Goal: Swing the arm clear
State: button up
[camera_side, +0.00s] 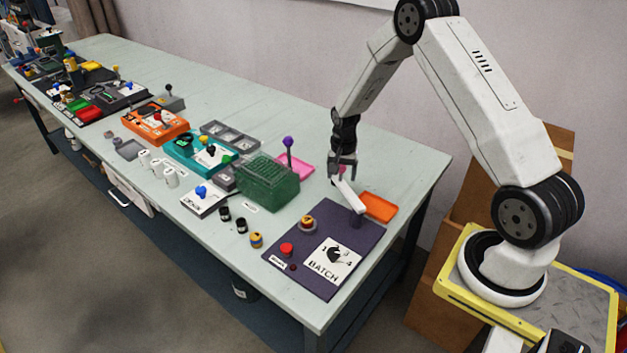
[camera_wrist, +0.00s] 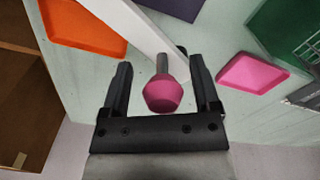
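The swing arm is a white bar (camera_side: 347,193) that runs from a dark post (camera_side: 356,219) on the dark purple BATCH panel (camera_side: 312,215) out past the panel's far edge. In the wrist view the white bar (camera_wrist: 146,34) carries a pink knob (camera_wrist: 163,94) on a grey stem near its end. My gripper (camera_side: 342,166) is over this outer end. In the wrist view my gripper (camera_wrist: 160,72) is open, with the pink knob between its two fingers and a gap on each side. In the side view my gripper largely hides the knob.
An orange tray (camera_side: 379,207) lies right of the bar, and a pink tray (camera_side: 296,166) lies left of it. A green gridded box (camera_side: 267,184) and a purple-knobbed lever (camera_side: 289,145) stand further left.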

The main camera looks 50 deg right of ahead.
dwell(0.3)
jog(key=shift+r, duration=3.9)
jog(key=shift+s+a+r+n, duration=0.1)
jog(key=shift+a+r+n, duration=0.2)
jog(key=shift+a, duration=0.2)
jog(key=s+a+r+n+t, duration=0.1)
jog(key=s+a+r+n, duration=0.2)
jog(key=s+a+n, duration=0.3)
jog(key=s+a+r+n+t, duration=0.1)
jog(key=s+a+r+n, duration=0.3)
jog(key=a, duration=0.8)
jog(key=s+n, duration=0.2)
jog(key=s, duration=0.2)
jog(key=shift+s+a+t, duration=0.3)
jog(key=shift+s, duration=0.1)
